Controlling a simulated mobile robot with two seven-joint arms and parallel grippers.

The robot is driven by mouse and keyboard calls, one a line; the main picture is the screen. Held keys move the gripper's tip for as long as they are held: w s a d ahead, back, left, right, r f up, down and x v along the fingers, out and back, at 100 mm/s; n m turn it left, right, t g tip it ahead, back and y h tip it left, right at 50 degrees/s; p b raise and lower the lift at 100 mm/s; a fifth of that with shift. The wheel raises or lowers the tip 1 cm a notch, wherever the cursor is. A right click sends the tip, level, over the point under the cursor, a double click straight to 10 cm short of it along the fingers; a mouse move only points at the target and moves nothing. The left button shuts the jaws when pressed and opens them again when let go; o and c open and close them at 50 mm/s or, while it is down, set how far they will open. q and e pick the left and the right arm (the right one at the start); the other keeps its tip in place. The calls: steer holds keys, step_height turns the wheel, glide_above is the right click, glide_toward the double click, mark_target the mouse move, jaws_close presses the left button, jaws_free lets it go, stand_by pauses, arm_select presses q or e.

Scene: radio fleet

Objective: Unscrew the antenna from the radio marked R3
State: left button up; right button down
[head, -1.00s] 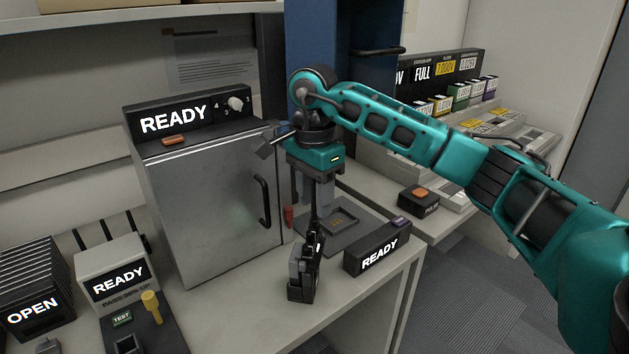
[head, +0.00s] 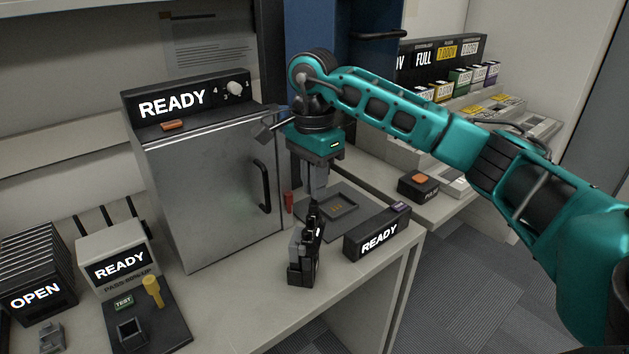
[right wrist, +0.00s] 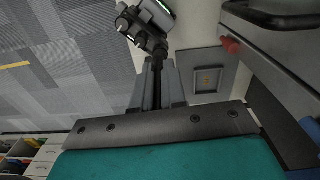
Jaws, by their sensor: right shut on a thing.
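A dark handheld radio (head: 304,255) stands upright near the front edge of the bench in the head view. I cannot read its marking. Its black antenna (right wrist: 158,68) lies between the fingers of my right gripper (right wrist: 157,78) in the right wrist view. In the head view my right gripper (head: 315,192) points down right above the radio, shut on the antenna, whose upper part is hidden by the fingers. The radio's top and knobs (right wrist: 143,22) show beyond the fingertips in the right wrist view. My left gripper is not in view.
A steel cabinet (head: 215,190) with a READY panel stands left of the radio. A black READY box (head: 376,234) and a flat dark tray (head: 350,203) lie to its right and behind. A test fixture (head: 145,325) is at front left.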

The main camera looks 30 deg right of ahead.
steer(key=n, duration=0.4)
steer(key=shift+n, duration=0.3)
steer(key=c, duration=1.1)
jaws_free()
step_height(320, 180, up, 13)
steer(key=shift+w+p, duration=0.1)
steer(key=shift+p, duration=1.1)
